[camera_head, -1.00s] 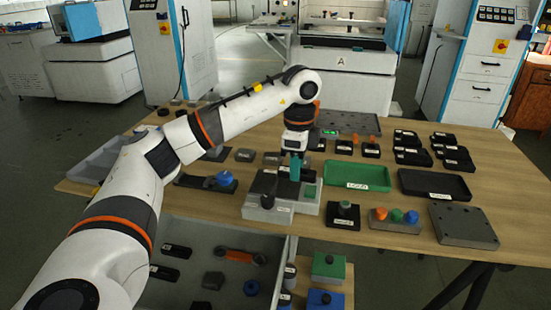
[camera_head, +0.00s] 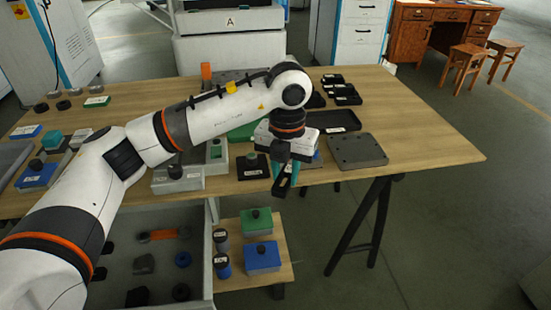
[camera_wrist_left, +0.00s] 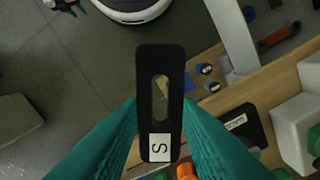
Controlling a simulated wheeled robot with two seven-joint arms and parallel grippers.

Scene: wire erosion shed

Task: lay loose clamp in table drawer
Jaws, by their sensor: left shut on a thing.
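My left gripper (camera_head: 283,173) is shut on the loose clamp (camera_head: 282,187), just off the table's front edge. In the left wrist view the clamp (camera_wrist_left: 160,57) is a flat black bar with a long slot and a white label reading S, pinched between the teal fingers. The grey table drawer (camera_head: 212,285) is pulled out at the lower left, to the left of the gripper. It holds an orange-and-dark piece (camera_head: 165,235), a blue ring (camera_head: 183,259) and several dark blocks. My arm hides its left part. My right gripper seems to show at the left wrist view's upper-left edge (camera_wrist_left: 68,7).
The wooden table (camera_head: 430,150) carries a grey plate (camera_head: 357,150), a black tray (camera_head: 333,121) and a labelled black block (camera_head: 252,167) near the gripper. A low shelf beside the drawer holds a green box (camera_head: 257,223), a blue box (camera_head: 262,257) and two dark cylinders.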

